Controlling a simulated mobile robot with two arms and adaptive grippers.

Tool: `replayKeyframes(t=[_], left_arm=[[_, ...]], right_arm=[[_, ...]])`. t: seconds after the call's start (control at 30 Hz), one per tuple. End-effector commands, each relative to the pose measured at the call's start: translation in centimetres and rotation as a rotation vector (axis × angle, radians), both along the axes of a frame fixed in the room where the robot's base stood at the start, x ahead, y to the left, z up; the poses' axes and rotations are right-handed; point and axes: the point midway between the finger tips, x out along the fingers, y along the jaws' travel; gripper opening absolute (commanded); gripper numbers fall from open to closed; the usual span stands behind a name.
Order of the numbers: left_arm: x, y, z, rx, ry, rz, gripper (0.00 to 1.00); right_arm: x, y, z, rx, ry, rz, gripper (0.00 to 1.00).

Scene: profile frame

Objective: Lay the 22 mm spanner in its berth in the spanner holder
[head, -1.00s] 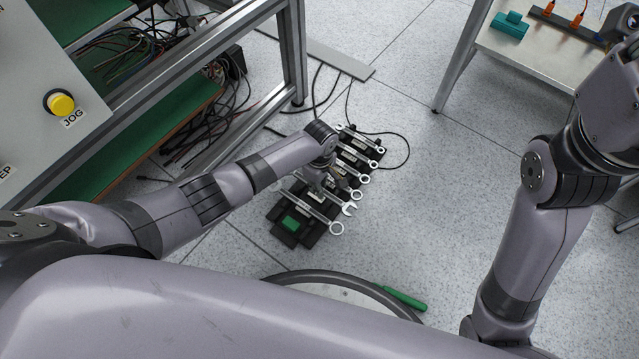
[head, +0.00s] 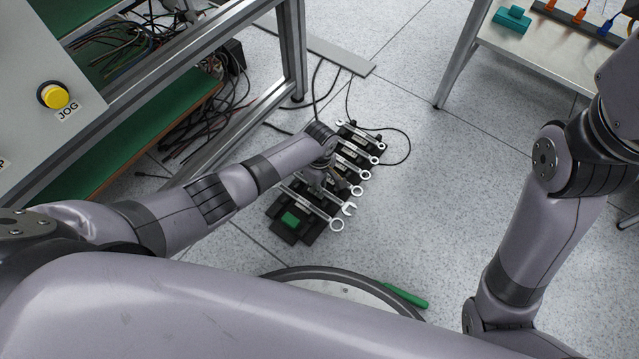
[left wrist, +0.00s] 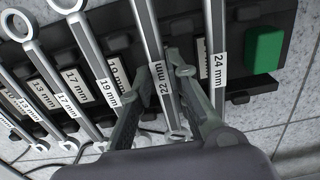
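The 22 mm spanner (left wrist: 162,78) is between the fingers of my left gripper (left wrist: 161,65) in the left wrist view. The fingertips press on both sides of its shaft, just above the "22 mm" label. It lies lengthwise over the black spanner holder (left wrist: 265,15), between the 19 mm and 24 mm spanners. Whether it rests fully in the berth cannot be told. In the head view my left gripper (head: 322,180) is low over the holder (head: 312,232), and my wrist hides part of it. My right gripper is out of view.
The 24 mm spanner (left wrist: 217,60) and 19 mm spanner (left wrist: 96,60) lie close on either side. A green block (left wrist: 264,50) sits at the holder's end. A bench frame (head: 292,60) stands left of the holder, with cables nearby. Floor to the right is clear.

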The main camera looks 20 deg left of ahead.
Motion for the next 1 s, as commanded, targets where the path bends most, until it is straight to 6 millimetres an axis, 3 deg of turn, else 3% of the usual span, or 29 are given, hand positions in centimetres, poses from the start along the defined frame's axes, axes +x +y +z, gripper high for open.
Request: replayKeyframes(t=[0.33,0.67,0.87,1.0], left_arm=[[0.0,0.0,0.1,0.0,-0.001,0.0,0.4],[0.0,0.0,0.1,0.0,0.0,0.001,0.4],[0.1,-0.1,2.0,-0.003,-0.002,0.0,0.4],[0.1,-0.1,4.7,-0.005,-0.004,-0.001,0.4]], right_arm=[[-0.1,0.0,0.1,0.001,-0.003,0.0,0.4],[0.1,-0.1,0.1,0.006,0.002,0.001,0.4],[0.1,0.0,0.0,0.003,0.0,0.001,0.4],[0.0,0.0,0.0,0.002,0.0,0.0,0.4]])
